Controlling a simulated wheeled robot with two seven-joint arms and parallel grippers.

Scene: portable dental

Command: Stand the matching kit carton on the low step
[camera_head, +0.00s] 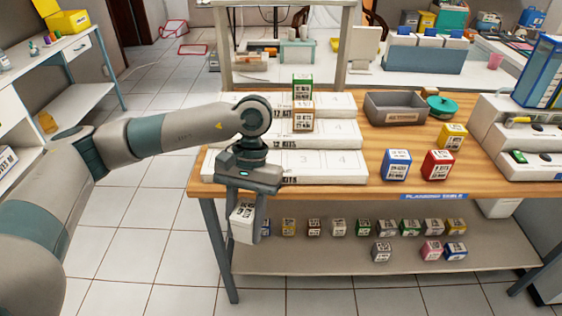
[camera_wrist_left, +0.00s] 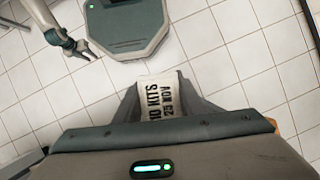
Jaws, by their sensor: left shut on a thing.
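My left gripper (camera_head: 246,228) is shut on a white kit carton (camera_head: 242,219). It holds it in front of the table's left front corner, below the tabletop. In the left wrist view the carton (camera_wrist_left: 158,96) sits between the fingers and its print reads "10 KITS" and "25 NOV". The stepped white rack stands on the table; its low step (camera_head: 310,165) is at the front, with numbers 3 and 4 showing and no carton seen on it. A green-topped carton (camera_head: 302,84) and a brown-topped carton (camera_head: 302,117) stand on the higher steps. My right gripper (camera_wrist_left: 76,47) shows small in the left wrist view; its jaw state is unclear.
Blue (camera_head: 397,165), red (camera_head: 437,165) and yellow (camera_head: 453,137) cartons stand right of the rack. A grey tray (camera_head: 394,108) is behind them. The lower shelf (camera_head: 330,260) holds several small cartons. The table edge and leg (camera_head: 222,250) are close to my left gripper.

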